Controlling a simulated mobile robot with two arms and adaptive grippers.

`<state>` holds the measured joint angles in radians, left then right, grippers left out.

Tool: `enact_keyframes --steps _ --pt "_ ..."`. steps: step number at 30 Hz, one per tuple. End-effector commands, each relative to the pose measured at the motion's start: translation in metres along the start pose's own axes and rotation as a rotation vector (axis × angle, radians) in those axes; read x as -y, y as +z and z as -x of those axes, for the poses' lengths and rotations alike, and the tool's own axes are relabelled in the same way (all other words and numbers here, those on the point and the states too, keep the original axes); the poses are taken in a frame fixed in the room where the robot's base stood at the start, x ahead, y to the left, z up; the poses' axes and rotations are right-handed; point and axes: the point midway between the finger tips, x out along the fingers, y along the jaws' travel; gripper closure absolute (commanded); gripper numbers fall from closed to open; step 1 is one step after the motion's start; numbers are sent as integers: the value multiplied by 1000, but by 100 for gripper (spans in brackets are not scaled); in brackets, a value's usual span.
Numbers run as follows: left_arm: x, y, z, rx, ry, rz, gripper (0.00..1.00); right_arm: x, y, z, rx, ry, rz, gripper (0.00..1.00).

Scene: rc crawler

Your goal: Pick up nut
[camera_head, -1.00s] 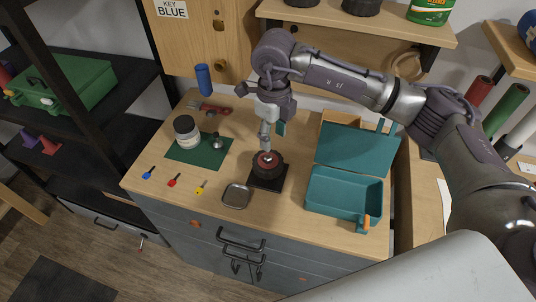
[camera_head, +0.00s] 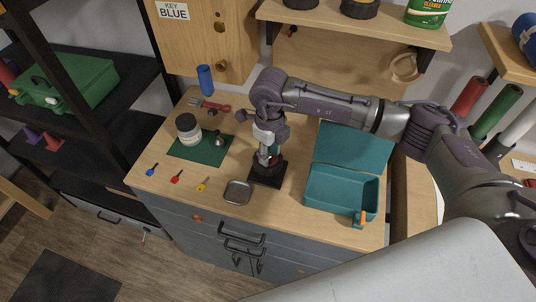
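A dark wheel with a red hub (camera_head: 275,168) sits on a square black stand (camera_head: 267,181) on the wooden bench. My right gripper (camera_head: 268,160) points down right at the top of the hub. Its fingers cover the hub's centre, so I cannot see the nut there now or whether the fingers are shut on it. A small square metal tray (camera_head: 237,192) lies on the bench just left of the stand. My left gripper is not in view.
An open teal toolbox (camera_head: 341,190) stands right of the stand. A green mat (camera_head: 205,153) holds a jar (camera_head: 188,127) and a ball-shaped metal piece (camera_head: 221,142). Blue, red and yellow keys (camera_head: 203,184) lie along the left front. A red wrench (camera_head: 214,106) lies behind.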

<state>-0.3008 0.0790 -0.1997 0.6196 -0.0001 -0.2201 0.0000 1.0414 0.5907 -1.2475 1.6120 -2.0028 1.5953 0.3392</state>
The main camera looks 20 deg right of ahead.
Motion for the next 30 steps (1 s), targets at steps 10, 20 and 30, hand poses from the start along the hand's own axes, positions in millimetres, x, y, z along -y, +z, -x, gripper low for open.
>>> enact_keyframes --steps 10,20,30 --pt "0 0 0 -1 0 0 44 0 0 1 0 0 0 95" --pt "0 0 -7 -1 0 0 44 1 1 12 4 -1 -1 95" --pt "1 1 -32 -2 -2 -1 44 -12 -40 63 4 -3 3 95"
